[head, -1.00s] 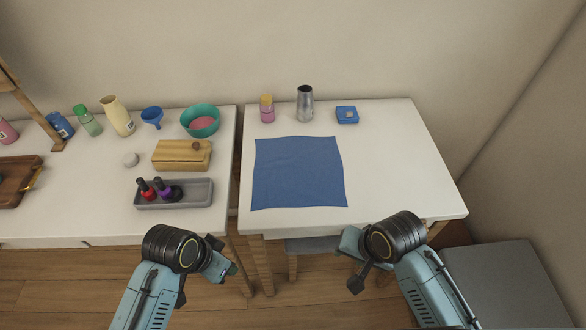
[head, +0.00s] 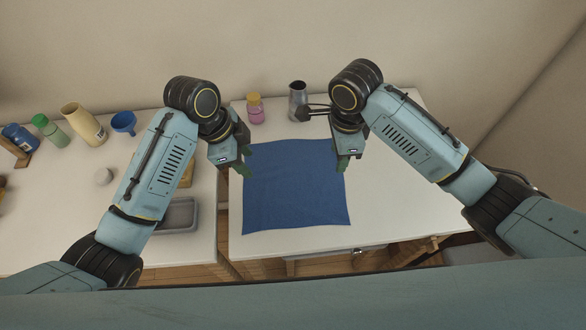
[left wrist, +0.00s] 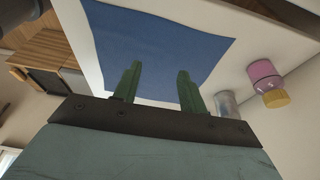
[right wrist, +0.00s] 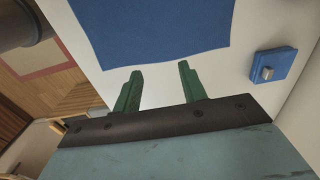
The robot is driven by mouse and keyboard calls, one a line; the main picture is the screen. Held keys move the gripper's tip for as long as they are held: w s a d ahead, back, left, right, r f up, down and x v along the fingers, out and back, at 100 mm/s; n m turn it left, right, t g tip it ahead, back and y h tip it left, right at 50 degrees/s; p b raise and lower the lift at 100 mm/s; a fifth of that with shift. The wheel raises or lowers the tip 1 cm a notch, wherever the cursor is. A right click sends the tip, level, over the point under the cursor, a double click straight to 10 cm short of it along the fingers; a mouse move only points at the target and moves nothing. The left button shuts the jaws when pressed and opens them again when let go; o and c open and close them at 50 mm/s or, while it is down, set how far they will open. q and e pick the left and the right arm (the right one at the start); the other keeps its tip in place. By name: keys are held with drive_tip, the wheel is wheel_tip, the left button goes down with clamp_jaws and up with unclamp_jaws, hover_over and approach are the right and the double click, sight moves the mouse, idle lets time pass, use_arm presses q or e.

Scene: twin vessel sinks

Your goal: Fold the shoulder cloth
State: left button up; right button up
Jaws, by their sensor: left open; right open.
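The blue shoulder cloth (head: 293,190) lies spread out flat on the right white table. My left gripper (head: 243,168) is open above the cloth's far left corner area. In the left wrist view the open green fingers (left wrist: 158,85) point over the cloth (left wrist: 160,45), with nothing between them. My right gripper (head: 343,165) is open near the cloth's far right corner. In the right wrist view its green fingers (right wrist: 158,85) are apart and empty by the cloth's edge (right wrist: 150,30).
A pink bottle with a yellow cap (head: 255,108) and a metal cup (head: 297,100) stand behind the cloth. A small blue box (right wrist: 272,64) sits beside it. The left table holds bottles, a blue funnel (head: 123,122) and a grey tray (head: 178,214). The table's right part is clear.

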sight(254, 184)
use_arm(q)
drive_tip(key=shift+f, duration=3.9)
use_arm(e)
drive_tip(key=shift+f, duration=3.85)
use_arm(q)
drive_tip(key=shift+f, duration=0.15)
use_arm(e)
drive_tip(key=shift+f, duration=0.2)
use_arm(q)
drive_tip(key=shift+s, duration=0.1)
clamp_jaws()
use_arm(e)
clamp_jaws()
drive_tip(key=shift+r, duration=0.2)
